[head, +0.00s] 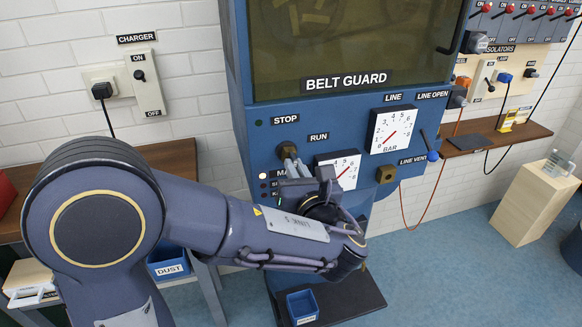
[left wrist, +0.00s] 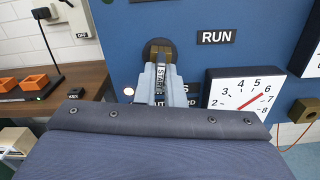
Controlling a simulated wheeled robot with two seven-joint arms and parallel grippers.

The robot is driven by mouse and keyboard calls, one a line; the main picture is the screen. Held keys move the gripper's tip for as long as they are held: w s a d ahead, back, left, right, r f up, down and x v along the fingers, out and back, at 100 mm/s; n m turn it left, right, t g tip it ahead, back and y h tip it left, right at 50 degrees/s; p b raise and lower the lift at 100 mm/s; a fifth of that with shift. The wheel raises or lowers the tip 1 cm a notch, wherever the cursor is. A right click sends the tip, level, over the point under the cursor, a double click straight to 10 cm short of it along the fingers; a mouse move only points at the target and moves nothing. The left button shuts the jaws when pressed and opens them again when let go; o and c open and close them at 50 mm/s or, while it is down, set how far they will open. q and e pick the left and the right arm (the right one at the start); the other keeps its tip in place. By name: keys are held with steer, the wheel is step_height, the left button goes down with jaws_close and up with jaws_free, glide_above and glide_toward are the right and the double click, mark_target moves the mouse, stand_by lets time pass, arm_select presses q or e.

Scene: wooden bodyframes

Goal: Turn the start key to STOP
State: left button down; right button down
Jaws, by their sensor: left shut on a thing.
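My left gripper (head: 293,165) is at the key switch on the blue machine panel (head: 262,150). I cannot tell exactly which label the key points to. My right gripper is not in view.
Two gauges (head: 392,130) are right of the key, with a brass block (head: 386,174) and a blue-handled lever (head: 432,155). The belt guard window (head: 350,45) is above. A wooden shelf (left wrist: 82,88) with orange boxes stands left. A blue bin (head: 302,306) is below.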

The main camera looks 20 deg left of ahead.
arm_select(q)
steer(key=shift+f+n+b, duration=0.15)
steer(key=shift+n+b, duration=0.65)
steer(key=c, duration=1.5)
jaws_free()
steer(key=shift+o, duration=0.2)
steer(key=v, duration=0.8)
steer(key=s+a+f+n+g+h+p, duration=0.1)
steer(key=s+a+f+n+g+h, duration=0.1)
steer(key=s+a+f+n+g, duration=0.45)
steer(key=s+a+f+n+g+h+p, duration=0.15)
steer(key=s+a+f+n+g, duration=0.3)
steer(key=a+n, duration=0.45)
steer(key=s+d+r+n+t+h+p, duration=0.1)
steer(key=s+d+n+h, duration=0.4)
steer(key=n+h, duration=0.5)
steer(key=s+n, duration=0.2)
steer(key=n, duration=0.3)
steer(key=shift+s+d+r+t+p, duration=0.2)
steer(key=shift+s+d+t+p, duration=0.1)
steer(key=shift+d+t, duration=0.1)
